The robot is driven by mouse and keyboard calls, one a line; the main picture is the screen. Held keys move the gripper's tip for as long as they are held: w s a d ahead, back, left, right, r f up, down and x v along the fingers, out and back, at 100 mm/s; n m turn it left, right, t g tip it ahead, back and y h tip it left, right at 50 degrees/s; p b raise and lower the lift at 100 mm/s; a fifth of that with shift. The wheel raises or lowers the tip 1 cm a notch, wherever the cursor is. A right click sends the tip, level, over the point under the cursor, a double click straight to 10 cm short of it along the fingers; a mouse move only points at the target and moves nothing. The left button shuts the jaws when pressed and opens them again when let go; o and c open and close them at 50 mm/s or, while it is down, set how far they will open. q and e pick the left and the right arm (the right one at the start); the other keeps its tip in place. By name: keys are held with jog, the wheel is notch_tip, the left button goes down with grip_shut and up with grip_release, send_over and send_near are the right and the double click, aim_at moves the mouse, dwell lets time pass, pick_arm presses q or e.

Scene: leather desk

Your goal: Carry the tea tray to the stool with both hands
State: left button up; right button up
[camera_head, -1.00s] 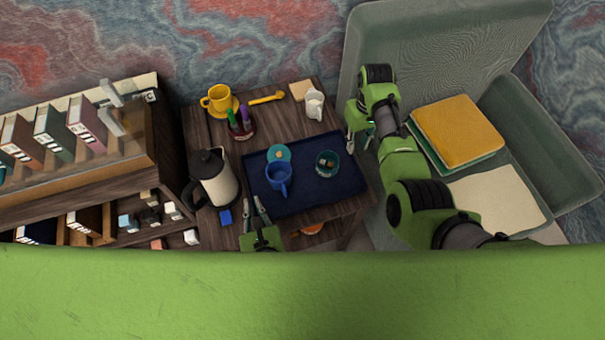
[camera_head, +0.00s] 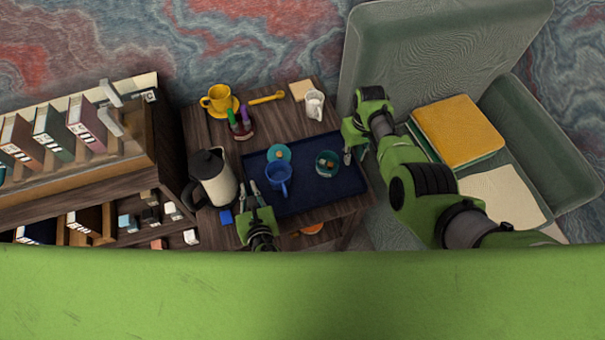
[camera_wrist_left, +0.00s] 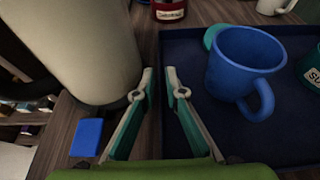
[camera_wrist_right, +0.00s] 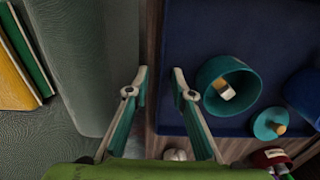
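The dark blue tea tray (camera_head: 318,200) lies on the small wooden table. On it are a blue mug (camera_head: 279,178), a teal bowl (camera_head: 327,163) with cubes inside, and a teal lid (camera_head: 279,153). My left gripper (camera_head: 254,188) is open at the tray's left edge; in the left wrist view its fingers (camera_wrist_left: 160,82) lie on either side of that edge. My right gripper (camera_head: 354,157) is open at the right edge; in the right wrist view its fingers (camera_wrist_right: 160,80) straddle that edge. I cannot make out a stool.
A cream jug (camera_head: 216,182) and a blue block (camera_head: 226,217) stand close left of my left gripper. Behind the tray are a pen holder (camera_head: 241,126), a yellow cup (camera_head: 218,98) and a white pitcher (camera_head: 314,104). A green-grey armchair (camera_head: 440,50) is at right, a bookcase (camera_head: 100,175) at left.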

pick_arm(q)
grip_shut()
pick_arm(e)
grip_shut()
pick_arm(q)
jog(key=shift+r, duration=0.1)
pick_arm(e)
jog(key=shift+r, duration=0.1)
